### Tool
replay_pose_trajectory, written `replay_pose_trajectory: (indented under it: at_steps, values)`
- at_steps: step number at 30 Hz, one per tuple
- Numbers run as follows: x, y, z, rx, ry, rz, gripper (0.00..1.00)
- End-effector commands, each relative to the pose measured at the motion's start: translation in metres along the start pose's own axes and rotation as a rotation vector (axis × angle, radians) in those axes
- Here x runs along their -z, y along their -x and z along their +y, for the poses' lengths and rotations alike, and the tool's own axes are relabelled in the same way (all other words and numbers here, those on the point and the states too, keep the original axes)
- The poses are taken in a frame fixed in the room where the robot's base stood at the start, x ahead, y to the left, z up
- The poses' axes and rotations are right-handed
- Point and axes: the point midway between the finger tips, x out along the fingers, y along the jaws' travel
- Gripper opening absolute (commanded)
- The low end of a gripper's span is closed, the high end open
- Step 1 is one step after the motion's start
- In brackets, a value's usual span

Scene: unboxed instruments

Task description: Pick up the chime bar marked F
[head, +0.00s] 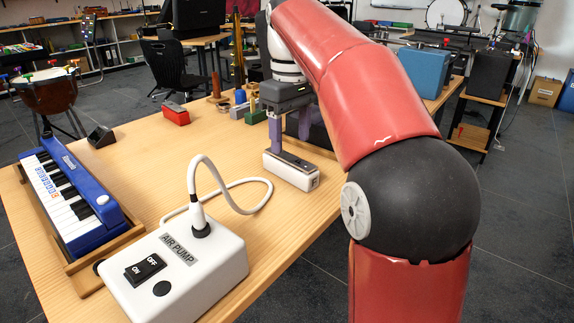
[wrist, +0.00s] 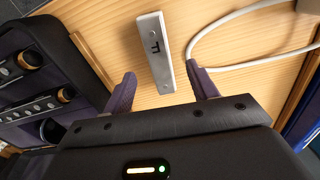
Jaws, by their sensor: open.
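The chime bar marked F (wrist: 154,45) is a white block with a metal plate on top, and its letter shows in the wrist view. In the head view the bar (head: 291,171) lies on the wooden table below my gripper (head: 290,143). My gripper is open and empty, with its purple fingers pointing down. In the wrist view my gripper (wrist: 160,70) has one fingertip on each side of the bar's near end, with gaps on both sides. I cannot tell how far above the bar the tips are.
A white air pump (head: 178,266) with a looping white hose (head: 262,203) stands in front. A blue keyboard (head: 72,196) is at left. Several small blocks, including a red one (head: 176,115), stand farther back. A black case (wrist: 50,75) with instrument parts lies left of the bar in the wrist view.

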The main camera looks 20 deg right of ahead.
Motion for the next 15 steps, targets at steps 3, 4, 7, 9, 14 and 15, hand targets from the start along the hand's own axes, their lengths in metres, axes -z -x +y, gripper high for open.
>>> replay_pose_trajectory:
  at_steps: [3,4,7,9,14,15]
  values:
    - [0.000,-0.016,0.000,0.000,-0.001,-0.001,0.58]
    - [0.001,-0.020,0.000,0.000,-0.001,0.000,0.58]
    - [0.003,-0.035,0.001,0.001,-0.001,-0.001,0.58]
    - [0.005,-0.046,0.002,0.001,-0.001,-0.001,0.58]
    - [0.005,-0.062,0.002,-0.001,-0.003,0.001,0.58]
    - [0.005,-0.063,0.002,0.000,-0.003,0.001,0.58]
